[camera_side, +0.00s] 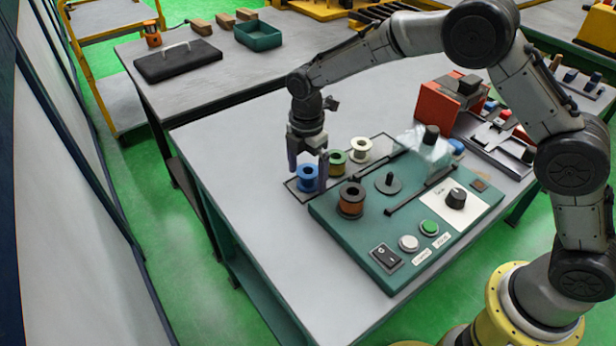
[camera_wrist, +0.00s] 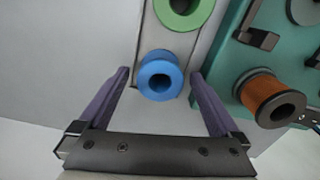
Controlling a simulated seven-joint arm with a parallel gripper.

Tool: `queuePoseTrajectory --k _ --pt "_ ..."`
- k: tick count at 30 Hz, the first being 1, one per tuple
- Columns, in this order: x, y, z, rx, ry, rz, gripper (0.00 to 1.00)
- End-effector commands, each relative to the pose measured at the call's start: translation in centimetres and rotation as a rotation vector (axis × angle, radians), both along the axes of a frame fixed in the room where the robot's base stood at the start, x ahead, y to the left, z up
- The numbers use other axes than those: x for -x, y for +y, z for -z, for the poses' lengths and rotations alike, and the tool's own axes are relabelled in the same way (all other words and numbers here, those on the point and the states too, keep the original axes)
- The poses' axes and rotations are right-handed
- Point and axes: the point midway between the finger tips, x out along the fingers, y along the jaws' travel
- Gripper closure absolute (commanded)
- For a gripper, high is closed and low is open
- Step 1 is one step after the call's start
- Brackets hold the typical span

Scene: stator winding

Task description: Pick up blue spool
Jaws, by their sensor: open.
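The blue spool (camera_side: 308,178) stands upright at the near left end of a narrow spool tray (camera_side: 299,192) in the side view. My gripper (camera_side: 308,168) is directly over it, pointing down, with its fingers around the spool's sides. In the wrist view the blue spool (camera_wrist: 160,76) lies between the two purple fingers of my gripper (camera_wrist: 159,76), with a gap on each side. The gripper is open and holds nothing. A finger covers part of the spool in the side view.
A green spool (camera_side: 337,161) and a white spool (camera_side: 361,149) stand in the same tray. A copper-coloured spool (camera_side: 351,200) sits on the teal winding machine (camera_side: 330,222), close to the right finger. The grey table (camera_side: 245,195) is clear on the left.

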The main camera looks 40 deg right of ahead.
Motion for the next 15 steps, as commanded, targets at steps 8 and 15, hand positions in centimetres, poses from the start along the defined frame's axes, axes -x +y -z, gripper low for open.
queuePoseTrajectory --k 8,15 --pt "0.0 0.0 -0.05 0.0 0.0 0.0 0.39" --pt "-0.01 0.0 -0.06 0.0 0.0 0.0 0.82"
